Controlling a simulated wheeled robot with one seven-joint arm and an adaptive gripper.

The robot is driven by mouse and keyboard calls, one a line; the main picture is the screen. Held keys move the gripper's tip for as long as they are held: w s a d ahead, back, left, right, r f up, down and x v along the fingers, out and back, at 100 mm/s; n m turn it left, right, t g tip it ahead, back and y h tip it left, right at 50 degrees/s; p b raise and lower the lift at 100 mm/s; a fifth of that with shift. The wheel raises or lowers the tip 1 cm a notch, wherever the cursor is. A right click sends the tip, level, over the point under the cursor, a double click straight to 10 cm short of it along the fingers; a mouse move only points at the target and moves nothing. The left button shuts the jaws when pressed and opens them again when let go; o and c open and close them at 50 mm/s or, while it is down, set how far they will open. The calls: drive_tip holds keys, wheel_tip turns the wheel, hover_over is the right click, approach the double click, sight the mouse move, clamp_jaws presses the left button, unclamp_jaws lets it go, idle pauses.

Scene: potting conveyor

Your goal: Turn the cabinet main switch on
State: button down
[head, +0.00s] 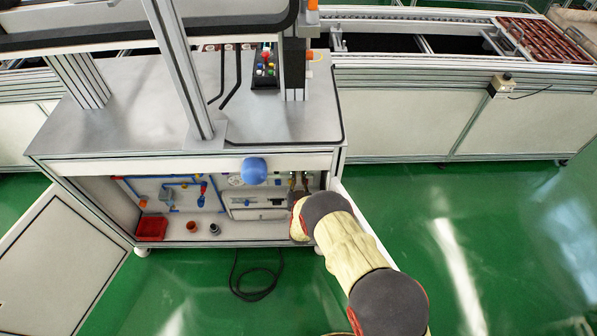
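The cabinet (190,240) under the grey worktop stands open at the front. My arm reaches from the lower right into the right end of its interior. My gripper (299,184) is a small dark shape there, near the upper right of the back panel. The gripper is too small and too covered by my arm to tell whether it is open or shut. I cannot make out the main switch; that corner of the panel is largely hidden behind my gripper and wrist.
The left cabinet door (55,250) and right door (360,212) are swung open, the right one partly behind my arm. A red bin (151,229) and small cups stand inside. A blue rounded object (254,171) shows at the front edge. A black cable (257,290) lies on the green floor.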

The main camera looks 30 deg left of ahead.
drive_tip(key=shift+f, duration=0.1)
drive_tip(key=c, duration=1.8)
unclamp_jaws()
drive_tip(key=shift+c, duration=0.2)
drive_tip(key=shift+s, duration=0.1)
drive_tip(key=v, duration=1.1)
drive_tip(key=shift+s+d, duration=0.2)
drive_tip(key=shift+s, duration=0.15)
